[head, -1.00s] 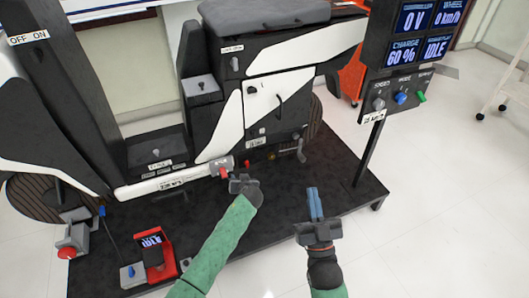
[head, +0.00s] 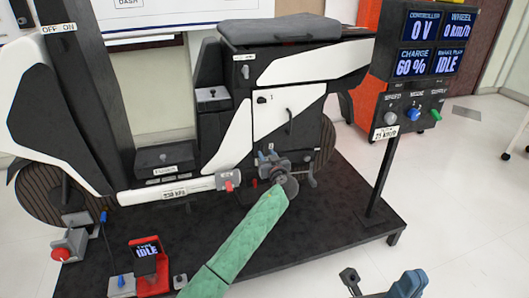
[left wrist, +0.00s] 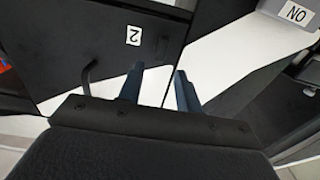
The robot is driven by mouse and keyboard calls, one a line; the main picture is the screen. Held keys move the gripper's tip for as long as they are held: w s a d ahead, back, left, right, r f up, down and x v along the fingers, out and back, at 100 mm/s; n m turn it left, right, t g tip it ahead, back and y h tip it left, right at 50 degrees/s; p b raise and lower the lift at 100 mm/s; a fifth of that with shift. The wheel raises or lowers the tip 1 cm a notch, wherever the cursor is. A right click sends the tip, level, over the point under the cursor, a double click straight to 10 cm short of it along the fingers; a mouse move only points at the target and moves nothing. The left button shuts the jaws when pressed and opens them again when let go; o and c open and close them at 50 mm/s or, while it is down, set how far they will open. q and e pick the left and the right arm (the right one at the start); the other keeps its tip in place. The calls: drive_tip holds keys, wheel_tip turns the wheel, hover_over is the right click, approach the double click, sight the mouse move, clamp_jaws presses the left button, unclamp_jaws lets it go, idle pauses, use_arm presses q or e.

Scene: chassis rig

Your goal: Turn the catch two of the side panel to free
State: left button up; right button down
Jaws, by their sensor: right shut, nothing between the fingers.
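The side panel (head: 275,125) is a black and white door with a dark handle (head: 290,121) on the rig's body. A small dark catch (head: 261,99) beside the label "1" shows near its top. My right gripper (head: 408,284) is shut and empty at the bottom edge, away from the panel.
A grey connector with a red part (head: 229,181) sits left of my left gripper. A display post with knobs (head: 413,114) stands at right. A red-framed display (head: 148,262) is on the black platform (head: 330,225). Platform between post and body is clear.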

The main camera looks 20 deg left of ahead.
sight(263, 147)
use_arm(q)
drive_tip(key=shift+b+x, duration=0.3)
drive_tip(key=shift+x, duration=2.35)
clamp_jaws()
